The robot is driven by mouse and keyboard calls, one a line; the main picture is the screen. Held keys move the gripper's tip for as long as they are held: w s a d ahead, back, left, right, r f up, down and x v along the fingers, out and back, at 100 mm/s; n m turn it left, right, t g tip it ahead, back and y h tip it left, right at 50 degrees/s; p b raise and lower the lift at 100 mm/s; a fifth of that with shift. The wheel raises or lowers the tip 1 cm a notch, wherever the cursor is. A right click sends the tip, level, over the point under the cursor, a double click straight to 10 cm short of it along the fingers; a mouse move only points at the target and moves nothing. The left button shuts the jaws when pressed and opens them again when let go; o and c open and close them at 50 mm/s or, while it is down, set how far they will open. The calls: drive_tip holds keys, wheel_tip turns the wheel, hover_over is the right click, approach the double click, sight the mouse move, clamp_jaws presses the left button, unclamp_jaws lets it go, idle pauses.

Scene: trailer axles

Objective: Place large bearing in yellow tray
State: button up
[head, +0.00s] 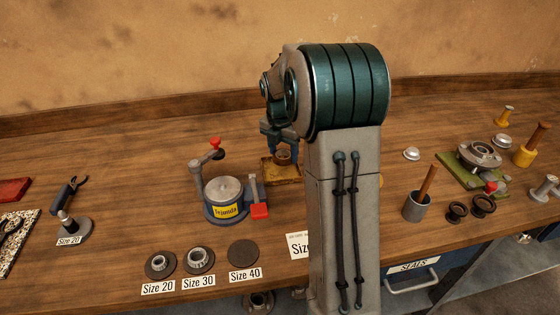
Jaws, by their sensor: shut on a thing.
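The yellow tray (268,178) lies on the bench just right of the grey Tejonda device, with its right side partly hidden by my arm. My gripper (282,149) points down over the tray, shut on a small brownish ring, which I take to be the large bearing (284,158). The bearing is at the tray, but I cannot tell whether it touches the tray floor or hangs just above it.
The Tejonda device (223,197) with red knobs stands close left of the tray. Size 20 (160,263) and Size 30 (199,259) discs hold bearings; the Size 40 disc (243,253) is bare. A grey cup (416,207) and a green tray (458,174) are at right.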

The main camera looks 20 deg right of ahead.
sight(280, 154)
drive_tip(key=shift+w+a+f, duration=0.2)
drive_tip(key=shift+w+a, duration=0.1)
drive_tip(key=shift+f, duration=2.05)
drive_tip(key=shift+f, duration=0.1)
drive_tip(key=o, duration=1.3)
drive_tip(key=shift+c, duration=0.2)
drive_tip(key=r, duration=0.8)
drive_tip(key=s+a+r, duration=0.1)
drive_tip(key=r, duration=0.3)
drive_tip(key=shift+a, duration=0.1)
